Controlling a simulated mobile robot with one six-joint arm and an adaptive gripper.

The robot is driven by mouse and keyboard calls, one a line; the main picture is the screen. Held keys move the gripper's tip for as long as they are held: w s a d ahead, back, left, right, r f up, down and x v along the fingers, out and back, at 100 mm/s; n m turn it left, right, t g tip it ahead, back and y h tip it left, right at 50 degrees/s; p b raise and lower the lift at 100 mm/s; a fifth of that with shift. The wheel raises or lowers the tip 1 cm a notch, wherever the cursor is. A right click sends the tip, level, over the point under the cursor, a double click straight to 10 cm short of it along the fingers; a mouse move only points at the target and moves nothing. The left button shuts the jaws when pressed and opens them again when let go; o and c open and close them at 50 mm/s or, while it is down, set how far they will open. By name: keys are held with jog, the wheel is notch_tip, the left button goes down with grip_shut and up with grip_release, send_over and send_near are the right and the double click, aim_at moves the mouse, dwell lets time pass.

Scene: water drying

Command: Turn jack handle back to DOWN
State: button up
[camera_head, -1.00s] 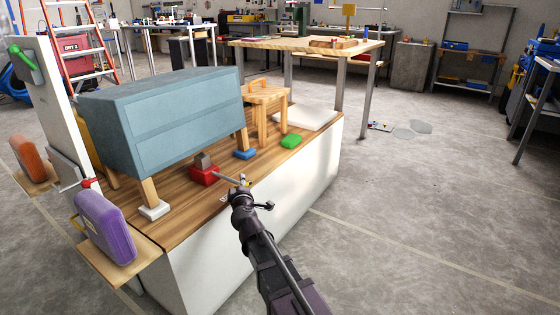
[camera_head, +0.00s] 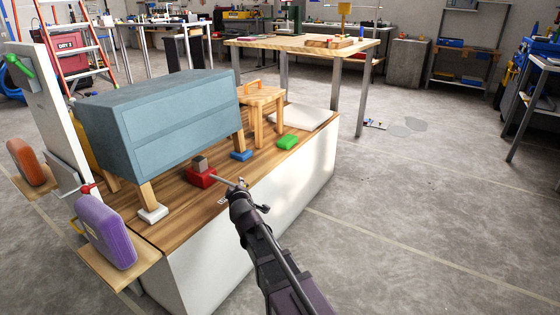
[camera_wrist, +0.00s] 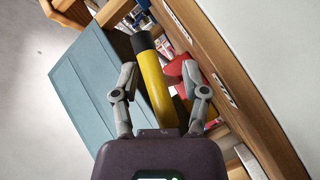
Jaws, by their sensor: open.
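The red jack (camera_head: 201,177) with a grey block on top sits on the wooden platform (camera_head: 180,220), beside the blue-grey chest of drawers (camera_head: 165,120). Its thin handle (camera_head: 225,181) reaches right to my gripper (camera_head: 241,184). In the wrist view a yellow bar with a black end (camera_wrist: 155,85), which looks like the handle's grip, lies between the spread fingers of my gripper (camera_wrist: 160,95). The fingers are open and I cannot tell whether either touches it. The red jack shows partly behind the right finger (camera_wrist: 175,70). A small white label (camera_wrist: 226,90) is on the platform edge.
A wooden stool (camera_head: 260,105), a blue block (camera_head: 241,155) and a green block (camera_head: 288,141) stand further back on the platform. A purple object (camera_head: 105,230) sits on a side shelf at left. The floor (camera_head: 430,210) to the right is clear.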

jog(key=shift+r+m+g+p, duration=0.15)
jog(key=shift+m+g+p, duration=0.75)
jog(key=shift+p, duration=0.55)
